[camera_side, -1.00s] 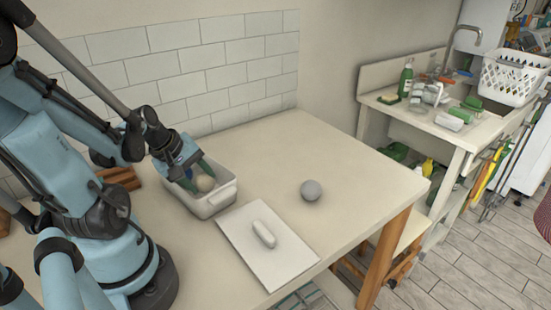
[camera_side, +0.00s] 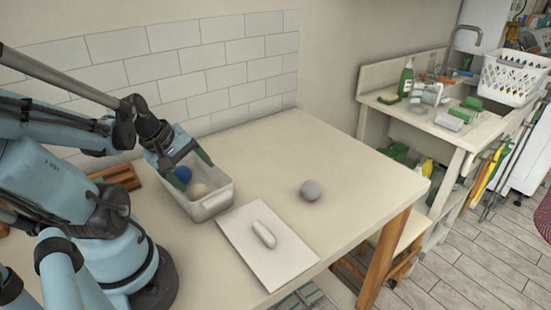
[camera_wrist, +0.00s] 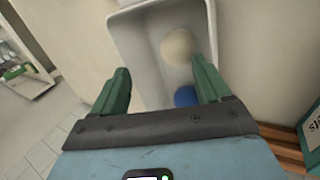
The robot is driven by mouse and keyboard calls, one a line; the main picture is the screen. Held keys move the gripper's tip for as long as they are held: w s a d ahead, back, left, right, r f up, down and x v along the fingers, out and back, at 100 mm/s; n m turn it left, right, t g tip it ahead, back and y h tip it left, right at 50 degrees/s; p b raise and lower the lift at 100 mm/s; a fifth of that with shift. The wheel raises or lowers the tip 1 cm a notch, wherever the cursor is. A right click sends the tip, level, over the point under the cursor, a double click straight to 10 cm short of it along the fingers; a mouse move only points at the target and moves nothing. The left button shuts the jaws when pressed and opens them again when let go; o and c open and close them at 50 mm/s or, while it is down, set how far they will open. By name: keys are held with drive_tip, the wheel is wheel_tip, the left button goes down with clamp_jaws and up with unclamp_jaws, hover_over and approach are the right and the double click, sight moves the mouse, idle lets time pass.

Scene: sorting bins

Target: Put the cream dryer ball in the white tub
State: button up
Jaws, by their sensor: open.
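The cream dryer ball (camera_side: 198,190) lies inside the white tub (camera_side: 216,206), near its front end, with a blue ball (camera_side: 183,174) behind it. In the wrist view the cream ball (camera_wrist: 180,46) lies in the tub (camera_wrist: 126,40) beyond my fingertips, and the blue ball (camera_wrist: 186,96) is partly hidden by my right-hand finger. My gripper (camera_side: 187,162) is above the tub, with its green fingers spread and apart from the cream ball. In the wrist view my gripper (camera_wrist: 162,80) is open and empty.
A grey ball (camera_side: 311,190) sits on the table (camera_side: 345,170) right of the tub. A white board (camera_side: 277,262) with a pale oblong object (camera_side: 264,234) lies in front. A wooden object (camera_side: 118,177) stands left of the tub. The table's right side is largely clear.

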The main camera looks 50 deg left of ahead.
drive_tip(key=shift+v, duration=2.3)
drive_tip(key=w+d+r+m+t, duration=0.2)
drive_tip(key=w+d+m, duration=0.9)
drive_tip(key=d+m, duration=0.4)
drive_tip(key=m, duration=0.3)
drive_tip(key=shift+w+r, duration=0.25)
drive_tip(key=shift+w, duration=0.15)
